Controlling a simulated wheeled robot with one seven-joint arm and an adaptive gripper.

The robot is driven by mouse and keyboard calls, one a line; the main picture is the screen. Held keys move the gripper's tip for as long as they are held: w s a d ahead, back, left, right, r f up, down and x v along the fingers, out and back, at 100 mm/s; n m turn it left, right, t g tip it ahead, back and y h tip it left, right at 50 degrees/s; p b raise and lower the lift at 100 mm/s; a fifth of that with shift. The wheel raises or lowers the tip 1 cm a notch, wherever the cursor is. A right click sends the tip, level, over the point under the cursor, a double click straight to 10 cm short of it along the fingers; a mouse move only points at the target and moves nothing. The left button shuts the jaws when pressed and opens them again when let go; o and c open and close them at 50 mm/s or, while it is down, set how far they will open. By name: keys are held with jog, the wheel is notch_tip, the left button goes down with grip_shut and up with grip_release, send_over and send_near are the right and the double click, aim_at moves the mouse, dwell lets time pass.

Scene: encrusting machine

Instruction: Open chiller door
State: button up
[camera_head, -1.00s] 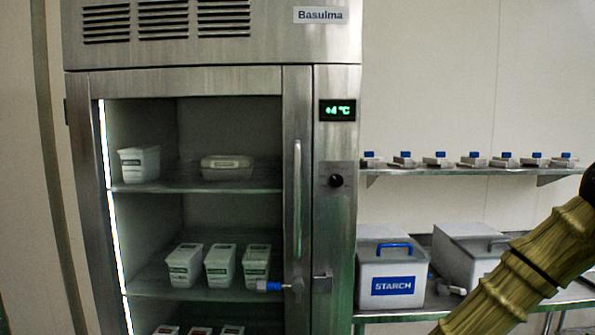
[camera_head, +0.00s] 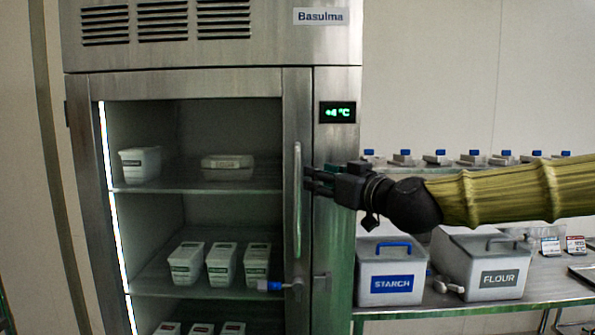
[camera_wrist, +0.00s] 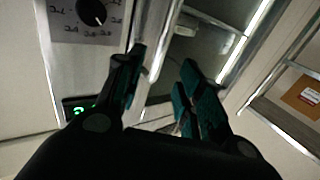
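The chiller door (camera_head: 298,91) is a glass door in a steel frame, and it looks shut. Its vertical bar handle (camera_head: 298,215) is on the right side of the frame. A latch with a blue grip (camera_head: 270,286) sits below the handle. My gripper (camera_head: 309,181) is at the handle's right side, about mid-height. In the wrist view my gripper (camera_wrist: 162,68) is open, and a bright bar that looks like the handle (camera_wrist: 166,38) runs between the fingertips. I cannot tell whether the fingers touch it.
Right of the chiller, a steel table (camera_head: 440,312) holds a starch bin (camera_head: 391,262) and a flour bin (camera_head: 485,265). A shelf of small blue-topped items (camera_head: 440,158) is behind my arm. White tubs (camera_head: 221,262) stand inside the chiller.

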aim_at(299, 171)
jog(key=p+x, duration=0.2)
jog(key=x, duration=0.7)
jog(key=shift+w+a, duration=0.2)
jog(key=shift+w, duration=0.1)
grip_shut()
